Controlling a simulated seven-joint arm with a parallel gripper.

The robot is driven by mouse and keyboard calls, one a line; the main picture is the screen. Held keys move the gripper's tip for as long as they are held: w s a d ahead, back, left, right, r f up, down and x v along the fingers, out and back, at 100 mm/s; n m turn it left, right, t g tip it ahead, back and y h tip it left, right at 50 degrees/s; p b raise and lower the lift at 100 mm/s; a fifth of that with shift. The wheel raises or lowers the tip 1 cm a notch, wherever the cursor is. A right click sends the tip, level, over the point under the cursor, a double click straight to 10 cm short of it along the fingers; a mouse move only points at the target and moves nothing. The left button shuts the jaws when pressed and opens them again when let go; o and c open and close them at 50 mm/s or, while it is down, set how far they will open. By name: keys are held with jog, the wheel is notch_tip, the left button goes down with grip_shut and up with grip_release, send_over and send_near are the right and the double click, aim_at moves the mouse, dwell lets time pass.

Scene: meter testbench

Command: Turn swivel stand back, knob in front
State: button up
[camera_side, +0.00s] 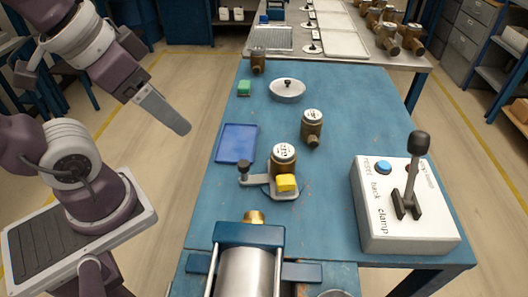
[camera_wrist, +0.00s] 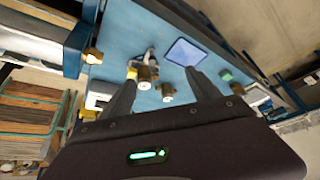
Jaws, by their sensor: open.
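The swivel stand (camera_side: 262,186) is a grey plate on the blue bench in the side view. Its black-topped knob (camera_side: 244,167) stands upright at the plate's left end. A brass meter (camera_side: 284,158) with a white dial sits on the stand, with a yellow block (camera_side: 286,183) on its near side. In the wrist view the stand (camera_wrist: 147,60) shows small, between my fingers and farther off. My gripper (camera_side: 178,126) is in the air left of the bench, pointing down and right, apart from the stand. It also shows in the wrist view (camera_wrist: 163,84), open and empty.
A blue tray (camera_side: 237,143) lies behind the stand. A loose brass meter (camera_side: 312,128), a white dish (camera_side: 287,91) and a green block (camera_side: 244,88) stand farther back. A clamp box (camera_side: 405,210) with an upright lever is at right; a cylinder fixture (camera_side: 247,272) is in front.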

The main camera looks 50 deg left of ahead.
jog(key=w+f+g, duration=0.1)
jog(key=w, duration=0.1)
jog(key=w+f+g, duration=0.1)
jog(key=w, duration=0.1)
jog(key=w+d+n, duration=0.1)
jog(key=w, duration=0.1)
jog(key=shift+w+f+g, duration=0.25)
jog(key=shift+f+g, duration=0.15)
jog(key=c, duration=0.4)
jog(key=n+g, duration=0.1)
jog(key=g, duration=0.2)
send_over(244, 163)
notch_tip(244, 163, down, 7)
jog(key=shift+f, duration=0.15)
notch_tip(244, 163, down, 7)
grip_shut()
